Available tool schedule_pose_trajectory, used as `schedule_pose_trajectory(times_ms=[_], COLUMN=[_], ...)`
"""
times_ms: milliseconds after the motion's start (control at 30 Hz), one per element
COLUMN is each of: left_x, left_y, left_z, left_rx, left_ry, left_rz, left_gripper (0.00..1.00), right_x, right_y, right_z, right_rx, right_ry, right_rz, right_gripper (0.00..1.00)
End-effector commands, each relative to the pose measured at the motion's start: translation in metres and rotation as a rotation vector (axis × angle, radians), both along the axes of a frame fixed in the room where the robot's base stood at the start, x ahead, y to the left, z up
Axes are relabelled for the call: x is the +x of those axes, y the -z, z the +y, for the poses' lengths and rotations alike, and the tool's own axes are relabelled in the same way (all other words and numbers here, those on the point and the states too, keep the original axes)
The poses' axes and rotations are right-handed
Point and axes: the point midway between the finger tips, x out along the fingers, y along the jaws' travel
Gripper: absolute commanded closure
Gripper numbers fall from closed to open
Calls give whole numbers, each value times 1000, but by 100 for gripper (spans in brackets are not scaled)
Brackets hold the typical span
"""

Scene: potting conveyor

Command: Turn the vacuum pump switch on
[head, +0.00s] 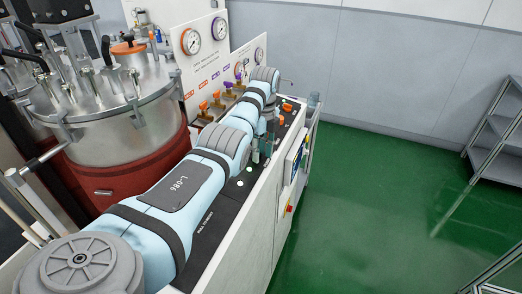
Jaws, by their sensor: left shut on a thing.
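My left arm reaches from the lower left along the black control panel (212,226) on top of the white cabinet. My left gripper (258,152) points down at this panel, close to its surface, and is small and partly hidden by my own wrist. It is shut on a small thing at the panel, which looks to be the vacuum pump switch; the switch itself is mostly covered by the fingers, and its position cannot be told. Small pale round spots (240,183) lie on the panel just nearer than the gripper. My right gripper is not in view.
A steel vessel (120,125) with a clamped lid stands left of my arm. Behind my arm are gauge boards with a round gauge (191,41) and orange-handled valves (203,106). A red button (289,209) is on the cabinet side. The green floor (385,205) at right is clear.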

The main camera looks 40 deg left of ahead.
Motion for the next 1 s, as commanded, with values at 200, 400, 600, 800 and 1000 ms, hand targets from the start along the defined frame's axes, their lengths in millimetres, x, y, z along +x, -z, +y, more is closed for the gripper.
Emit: schedule_pose_trajectory(times_ms=[200,400,600,800,1000], left_x=[-2,-3,-3,-3,-3], left_y=[1,1,1,1,1], left_z=[0,0,0,0,0], left_rx=[-7,-11,-11,-11,-12], left_ry=[125,190,213,214,213], left_rz=[26,35,39,39,39], left_gripper=[100,100,100,100,62], right_x=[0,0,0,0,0], right_y=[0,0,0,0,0], right_z=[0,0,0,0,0], right_rx=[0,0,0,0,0], right_ry=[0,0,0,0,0], right_rz=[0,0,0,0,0], right_gripper=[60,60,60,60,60])
